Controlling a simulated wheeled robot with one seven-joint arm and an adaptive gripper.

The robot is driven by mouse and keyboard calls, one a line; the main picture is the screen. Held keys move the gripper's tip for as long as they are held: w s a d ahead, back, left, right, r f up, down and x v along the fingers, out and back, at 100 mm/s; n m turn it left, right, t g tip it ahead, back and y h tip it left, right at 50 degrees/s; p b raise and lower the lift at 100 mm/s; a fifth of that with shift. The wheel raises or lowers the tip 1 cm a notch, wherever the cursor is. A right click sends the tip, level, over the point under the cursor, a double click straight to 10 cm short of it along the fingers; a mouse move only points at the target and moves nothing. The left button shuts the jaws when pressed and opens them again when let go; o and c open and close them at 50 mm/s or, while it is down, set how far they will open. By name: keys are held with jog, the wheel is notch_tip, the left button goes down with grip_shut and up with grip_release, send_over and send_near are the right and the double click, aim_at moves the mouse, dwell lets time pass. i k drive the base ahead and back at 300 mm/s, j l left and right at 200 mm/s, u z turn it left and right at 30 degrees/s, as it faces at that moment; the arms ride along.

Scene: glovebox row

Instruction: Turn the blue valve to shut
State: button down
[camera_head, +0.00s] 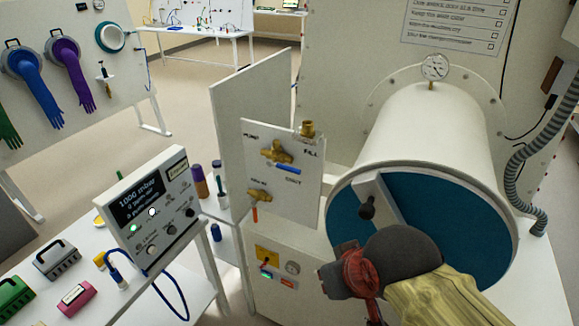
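The blue valve has a short blue lever (288,168) on a brass body (276,152), mounted on an upright white panel (306,190) at the middle of the view. The blue lever points right and slightly down, roughly sideways across the panel. Below it on the same panel is a second brass valve (258,195) with an orange lever (255,215) that points down. My gripper (345,272) is at the lower right, in front of the round chamber door and apart from the blue lever. Its fingers are too dark and foreshortened to tell open from shut.
A white cylinder chamber (420,130) with a teal door (470,235), a dark door knob (367,208) and a gauge (434,67) stands right of the panel. A control box (155,205) stands on a bench at left. A grey-white board (262,100) rises behind the panel.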

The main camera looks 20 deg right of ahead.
aim_at(270, 163)
jog(key=k+j+u, duration=0.15)
jog(key=u, duration=0.25)
jog(key=j+u, duration=0.35)
jog(key=k, duration=0.05)
